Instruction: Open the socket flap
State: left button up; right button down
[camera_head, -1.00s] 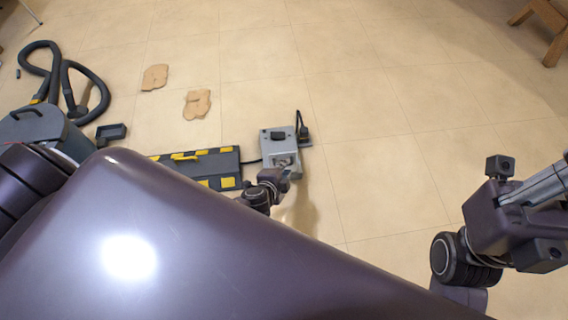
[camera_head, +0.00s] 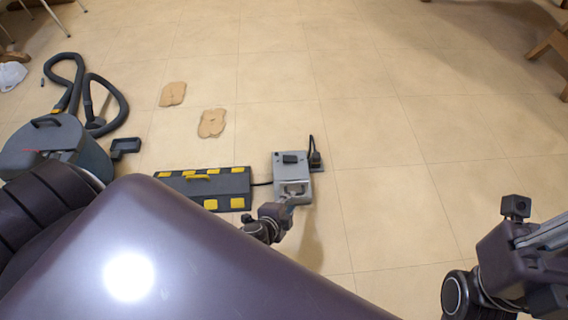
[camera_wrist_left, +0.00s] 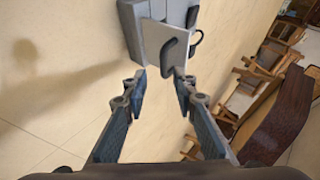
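A grey socket box (camera_head: 290,163) stands on the tiled floor, with a dark fitting on top and a dark plug at its right side. A pale socket flap (camera_head: 295,188) shows on its near side. In the left wrist view the flap (camera_wrist_left: 160,42) is a light plate with a dark curved handle, in front of the box (camera_wrist_left: 131,20). I cannot tell how far it stands open. My left gripper (camera_wrist_left: 159,77) is open and empty, its fingertips just short of the flap. My right gripper (camera_head: 543,236) is at the right edge, partly cut off, far from the box.
A black and yellow ramp-like mat (camera_head: 205,185) lies left of the box, joined by a cable. A vacuum cleaner (camera_head: 50,148) with a hose stands farther left. Two brown flat pieces (camera_head: 212,123) lie behind. Floor right of the box is clear.

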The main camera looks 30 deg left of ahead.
pick_arm(q)
jog(key=v, duration=0.6)
jog(key=shift+d, duration=0.1)
